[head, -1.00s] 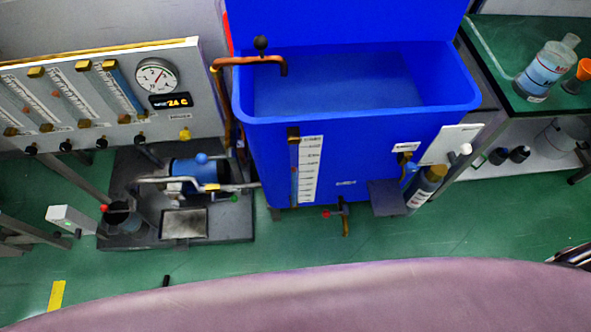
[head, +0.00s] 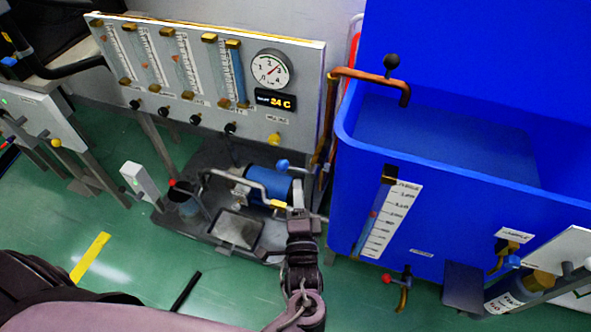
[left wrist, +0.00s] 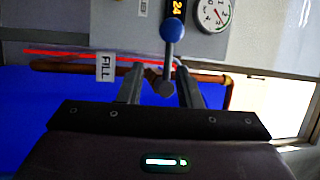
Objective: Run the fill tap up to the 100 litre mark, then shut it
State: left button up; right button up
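The fill tap's lever with a blue ball knob (head: 282,165) stands by the copper pipe (head: 331,110), left of the blue tank (head: 455,215). In the left wrist view, the blue knob (left wrist: 172,29) shows beyond my fingertips, with a FILL tag (left wrist: 106,66) on the pipe beside it. My left gripper (head: 297,190) is close below the lever in the head view. In the left wrist view its fingers (left wrist: 160,72) are apart, with the lever's lower part between them, and no grip shows. The level scale (head: 391,220) is on the tank front; its numbers are too small to read surely.
A panel (head: 205,65) with flow tubes and a dial gauge (head: 271,69) stands behind on the left. A blue pump (head: 268,185) sits on a dark base under the lever. A drain tap (head: 402,285) sticks out low on the tank. Green floor is open at left.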

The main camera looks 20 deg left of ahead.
aim_at(296, 169)
pick_arm(q)
jog(key=x, duration=0.3)
jog(key=r+x, duration=0.1)
jog(key=x, duration=0.2)
jog(key=shift+w+a+r, duration=0.15)
jog(key=shift+w+a, duration=0.05)
jog(key=shift+w+a+r, duration=0.1)
jog(key=shift+w+a, duration=0.15)
jog(key=shift+w, duration=0.3)
grip_shut()
